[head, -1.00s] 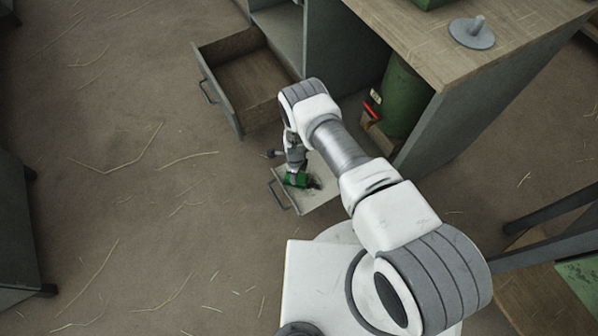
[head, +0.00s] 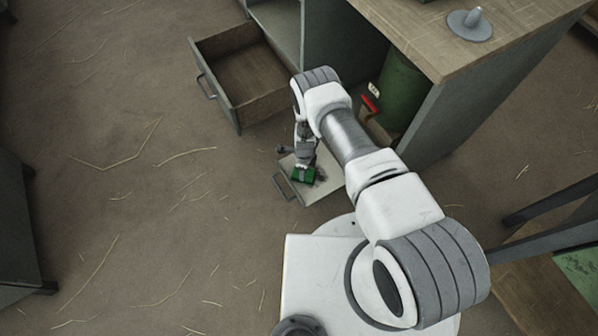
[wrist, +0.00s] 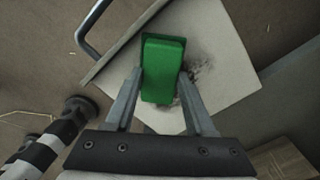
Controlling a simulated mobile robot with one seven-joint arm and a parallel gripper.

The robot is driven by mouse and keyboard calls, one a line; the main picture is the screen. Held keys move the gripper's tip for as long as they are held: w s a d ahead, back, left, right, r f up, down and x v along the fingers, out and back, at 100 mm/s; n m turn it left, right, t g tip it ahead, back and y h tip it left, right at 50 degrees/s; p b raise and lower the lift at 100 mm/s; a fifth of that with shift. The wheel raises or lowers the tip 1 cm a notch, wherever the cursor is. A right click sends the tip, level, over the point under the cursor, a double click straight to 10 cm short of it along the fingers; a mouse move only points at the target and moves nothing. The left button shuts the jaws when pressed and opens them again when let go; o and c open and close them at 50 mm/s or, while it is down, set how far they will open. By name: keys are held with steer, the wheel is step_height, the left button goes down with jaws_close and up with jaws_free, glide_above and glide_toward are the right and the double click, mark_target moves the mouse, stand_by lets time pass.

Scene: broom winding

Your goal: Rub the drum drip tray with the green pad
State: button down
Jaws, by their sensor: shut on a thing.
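The green pad (wrist: 163,70) is held between the two fingers of my gripper (wrist: 160,95), which is shut on it. In the head view the green pad (head: 303,175) shows below my gripper (head: 304,165), over the drip tray (head: 322,188). The drip tray (wrist: 230,60) is a pale flat panel with a handle at its outer edge. A dark smudge on it shows right beside the pad in the wrist view. Whether the pad touches the tray surface is hard to tell.
An open, empty wooden drawer (head: 236,75) juts out behind and left of the tray. A green drum (head: 402,95) stands under the bench top (head: 440,35), with a red object (head: 370,104) beside it. In the wrist view a black-and-white striped rod (wrist: 50,140) is at lower left.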

steer(key=shift+w+d+r, duration=0.1)
steer(key=shift+w+d, duration=0.5)
steer(key=shift+d, duration=0.2)
steer(key=shift+w+d, duration=0.55)
steer(key=shift+d, duration=0.25)
steer(key=shift+w+d, duration=0.5)
steer(key=shift+d, duration=0.2)
steer(key=shift+w+d, duration=0.45)
steer(key=shift+d, duration=0.25)
steer(key=shift+s+d+p, duration=0.6)
steer(key=shift+s+d, duration=0.05)
steer(key=shift+s, duration=0.2)
steer(key=shift+s+a, duration=0.1)
steer(key=shift+s, duration=0.05)
